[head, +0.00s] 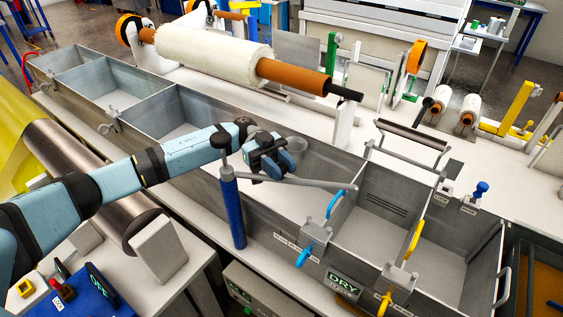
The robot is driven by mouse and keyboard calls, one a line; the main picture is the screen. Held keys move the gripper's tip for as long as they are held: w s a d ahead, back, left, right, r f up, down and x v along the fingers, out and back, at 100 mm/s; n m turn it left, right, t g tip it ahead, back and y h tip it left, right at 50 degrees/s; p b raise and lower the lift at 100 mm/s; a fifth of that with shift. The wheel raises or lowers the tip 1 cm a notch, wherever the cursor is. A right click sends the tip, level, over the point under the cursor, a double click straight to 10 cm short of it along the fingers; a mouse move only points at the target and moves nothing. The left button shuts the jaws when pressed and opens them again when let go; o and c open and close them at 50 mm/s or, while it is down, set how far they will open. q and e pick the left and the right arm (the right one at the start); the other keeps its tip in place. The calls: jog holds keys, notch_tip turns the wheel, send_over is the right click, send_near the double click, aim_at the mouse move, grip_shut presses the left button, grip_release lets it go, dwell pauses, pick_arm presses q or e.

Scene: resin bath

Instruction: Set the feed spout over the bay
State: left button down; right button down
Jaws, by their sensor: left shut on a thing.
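The feed spout is a grey pipe (305,183) reaching right from the top of a blue post (232,212) at the bath's front edge. Its tip ends near the blue-handled divider (335,204), at the left side of an empty bay (372,242). My left gripper (272,165) is shut at the spout, just right of the post's dark top knob. The exact contact is hidden by the gripper. My right gripper is not in view.
The long metal bath (75,92) has several bays. A white roll (210,55) on an orange core lies behind. A dark roller (95,185) lies at the left.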

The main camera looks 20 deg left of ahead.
pick_arm(q)
jog(key=shift+s, duration=0.25)
dwell(0.3)
jog(key=c, duration=0.9)
grip_release()
jog(key=shift+a, duration=0.1)
